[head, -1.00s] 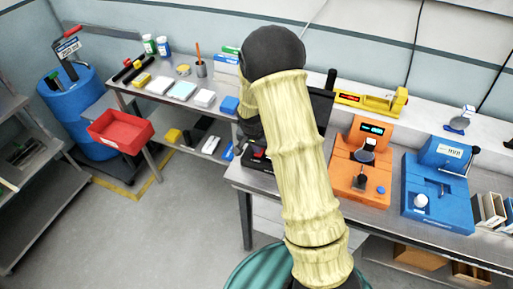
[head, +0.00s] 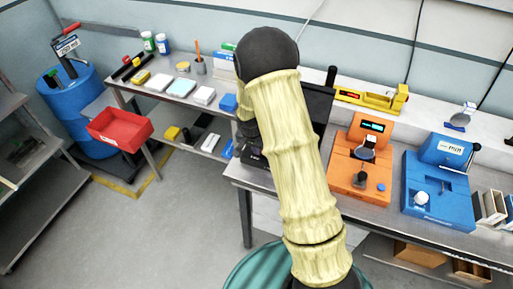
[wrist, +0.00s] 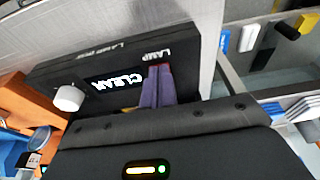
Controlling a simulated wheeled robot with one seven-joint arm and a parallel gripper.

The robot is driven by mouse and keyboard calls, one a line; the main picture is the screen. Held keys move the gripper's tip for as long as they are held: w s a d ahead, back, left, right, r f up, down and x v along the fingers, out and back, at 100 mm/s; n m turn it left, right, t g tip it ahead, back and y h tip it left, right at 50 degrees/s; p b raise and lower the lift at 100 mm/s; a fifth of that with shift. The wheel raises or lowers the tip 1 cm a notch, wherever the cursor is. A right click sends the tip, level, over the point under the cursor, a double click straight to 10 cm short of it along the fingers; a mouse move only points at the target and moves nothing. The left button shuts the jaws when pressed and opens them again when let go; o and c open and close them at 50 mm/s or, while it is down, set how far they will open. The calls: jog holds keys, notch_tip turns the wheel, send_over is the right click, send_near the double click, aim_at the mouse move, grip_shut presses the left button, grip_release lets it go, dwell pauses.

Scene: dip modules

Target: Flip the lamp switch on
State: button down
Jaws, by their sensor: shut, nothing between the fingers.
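In the wrist view a black instrument box (wrist: 110,62) carries a "LAMP" label, a lit display (wrist: 114,81) reading "CLEAN" and a white knob (wrist: 68,98). My gripper (wrist: 160,72) is shut and empty, with its purple fingertips right beside the LAMP label. The lamp switch itself is hidden behind the fingers, so its position and any contact cannot be told. In the head view part of the black box (head: 319,104) shows behind my arm on the bench. My gripper is hidden there.
An orange device (head: 345,175) and a blue device (head: 425,200) stand to the right on the bench. A yellow instrument (head: 372,98) lies behind. A side bench at left holds small boxes, with a red bin (head: 120,130) in front of it.

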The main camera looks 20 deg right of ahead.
jog(key=shift+w+d+r+p, duration=0.4)
jog(key=shift+w, duration=0.2)
jog(key=p+v, duration=0.2)
jog(key=v, duration=0.1)
jog(key=p+v, duration=0.1)
jog(key=shift+w+d+r, duration=0.15)
jog(key=shift+w+r, duration=0.15)
jog(key=shift+r, duration=0.15)
jog(key=shift+s+a+r+b, duration=0.1)
jog(key=shift+s+a+b, duration=0.15)
jog(key=shift+b, duration=0.4)
jog(key=s+a+r+b, duration=0.2)
jog(key=s+r, duration=0.1)
jog(key=r, duration=0.4)
jog(key=shift+s+r, duration=0.25)
jog(key=shift+r, duration=0.15)
jog(key=shift+a, duration=0.1)
